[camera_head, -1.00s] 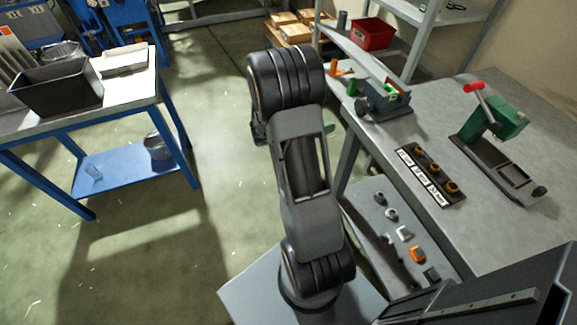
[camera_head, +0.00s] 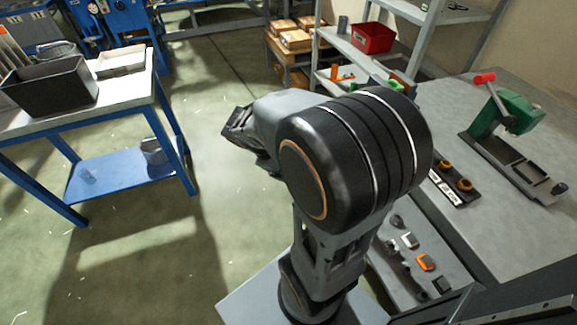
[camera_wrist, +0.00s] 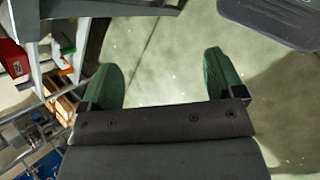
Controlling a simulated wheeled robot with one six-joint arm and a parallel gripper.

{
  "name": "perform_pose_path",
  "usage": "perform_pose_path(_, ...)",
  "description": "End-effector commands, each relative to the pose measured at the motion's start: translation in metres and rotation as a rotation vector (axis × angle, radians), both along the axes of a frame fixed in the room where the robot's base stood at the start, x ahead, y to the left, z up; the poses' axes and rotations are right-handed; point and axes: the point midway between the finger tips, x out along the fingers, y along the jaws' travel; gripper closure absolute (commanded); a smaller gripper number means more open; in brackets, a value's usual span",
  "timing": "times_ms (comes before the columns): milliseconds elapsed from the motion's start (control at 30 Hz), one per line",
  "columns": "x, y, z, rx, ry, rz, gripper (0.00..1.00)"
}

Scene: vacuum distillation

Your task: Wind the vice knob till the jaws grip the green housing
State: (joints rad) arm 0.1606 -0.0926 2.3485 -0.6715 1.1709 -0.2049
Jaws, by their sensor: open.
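The vice stands on the grey bench behind my arm in the head view and is mostly hidden. Only its brown jaw plate (camera_head: 403,80) and a bit of green beside it, seemingly the green housing (camera_head: 394,87), show above my arm. The vice knob is hidden, and how the jaws sit on the housing cannot be told. In the wrist view my gripper (camera_wrist: 163,82) is open and empty, its two green fingertips wide apart over bare floor. It is away from the vice.
A green press with a red handle (camera_head: 485,77) and a dark strip with orange-brown knobs (camera_head: 457,187) are on the bench. A red bin (camera_head: 373,38) is on the shelf behind. A blue table with a black bin (camera_head: 50,86) stands left. Open floor lies between.

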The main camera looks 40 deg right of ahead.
Motion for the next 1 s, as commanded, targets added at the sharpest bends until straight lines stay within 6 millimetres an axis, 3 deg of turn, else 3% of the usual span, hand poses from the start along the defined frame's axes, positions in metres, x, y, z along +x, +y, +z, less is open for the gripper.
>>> perform_pose_path(667, 0.000, 0.009, -0.003, 0.031, -0.043, -0.019, 0.12)
perform_pose_path(767, -0.003, 0.004, -0.015, 0.032, -0.033, -0.037, 0.12)
perform_pose_path(833, -0.004, -0.005, -0.038, 0.031, -0.009, -0.067, 0.12)
perform_pose_path(900, 0.001, -0.034, -0.055, -0.041, 0.046, -0.052, 0.12)
perform_pose_path(1000, 0.009, -0.081, -0.052, -0.186, 0.210, 0.067, 0.12)
